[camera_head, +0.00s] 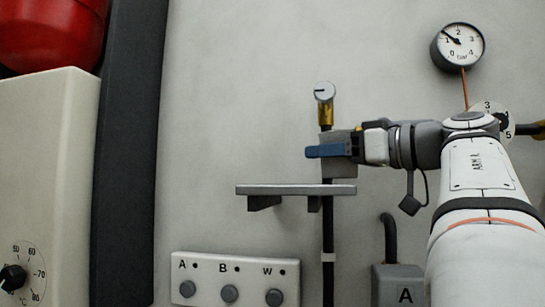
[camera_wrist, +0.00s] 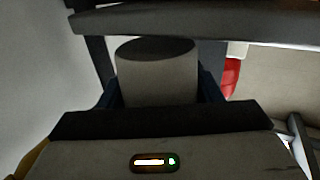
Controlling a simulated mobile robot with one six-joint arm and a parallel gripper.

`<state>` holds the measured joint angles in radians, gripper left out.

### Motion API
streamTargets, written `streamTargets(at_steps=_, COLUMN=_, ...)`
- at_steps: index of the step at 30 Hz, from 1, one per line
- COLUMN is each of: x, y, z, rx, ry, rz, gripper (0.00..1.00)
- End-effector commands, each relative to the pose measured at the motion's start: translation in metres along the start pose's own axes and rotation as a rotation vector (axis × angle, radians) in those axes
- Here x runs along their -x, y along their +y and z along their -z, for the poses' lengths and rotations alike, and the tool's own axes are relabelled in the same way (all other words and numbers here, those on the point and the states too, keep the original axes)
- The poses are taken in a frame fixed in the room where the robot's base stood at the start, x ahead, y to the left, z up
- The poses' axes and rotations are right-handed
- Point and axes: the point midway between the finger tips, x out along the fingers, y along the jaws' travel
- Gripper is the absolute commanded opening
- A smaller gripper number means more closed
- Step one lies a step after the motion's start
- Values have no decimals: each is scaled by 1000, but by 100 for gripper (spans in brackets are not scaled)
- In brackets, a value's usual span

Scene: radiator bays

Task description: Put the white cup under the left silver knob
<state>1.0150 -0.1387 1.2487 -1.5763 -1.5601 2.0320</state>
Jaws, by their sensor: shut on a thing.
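My gripper (camera_head: 322,151) has blue fingers and is shut on a cup (camera_head: 341,169), which looks grey in this light. In the wrist view the cup (camera_wrist: 157,78) stands between the fingers, its dark round end at the top of the picture. In the head view the cup is partly hidden by the fingers. It appears upright, just above a grey shelf (camera_head: 262,189), with a thin gap below it. A silver knob (camera_head: 324,91) on a brass valve is above the cup, slightly to its left. No second silver knob is clear.
A dark pipe (camera_head: 328,240) runs down past the shelf. A button panel (camera_head: 208,277) is below left, and a grey box (camera_head: 399,290) marked A is below right. A gauge (camera_head: 459,47) hangs at upper right. The shelf's left part is bare.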

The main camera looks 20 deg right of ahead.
Motion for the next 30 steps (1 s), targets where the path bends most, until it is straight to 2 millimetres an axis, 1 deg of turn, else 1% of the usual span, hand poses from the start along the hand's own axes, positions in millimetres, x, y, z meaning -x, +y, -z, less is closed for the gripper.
streamTargets(at_steps=4, x=-10, y=-1, z=1, rx=0, ry=0, rz=3, gripper=33)
streamTargets(at_steps=9, x=-34, y=-1, z=1, rx=-1, ry=1, rz=4, gripper=33)
streamTargets(at_steps=11, x=-41, y=-1, z=1, rx=-1, ry=-1, rz=3, gripper=33)
streamTargets(at_steps=15, x=-40, y=0, z=-6, rx=0, ry=0, rz=-2, gripper=33)
streamTargets(at_steps=22, x=-39, y=1, z=-6, rx=0, ry=0, rz=-2, gripper=33)
streamTargets(at_steps=26, x=-39, y=1, z=-10, rx=-1, ry=0, rz=-3, gripper=33)
streamTargets(at_steps=27, x=-39, y=1, z=-11, rx=-1, ry=0, rz=-3, gripper=59)
streamTargets(at_steps=30, x=-39, y=1, z=-10, rx=-1, ry=0, rz=-3, gripper=67)
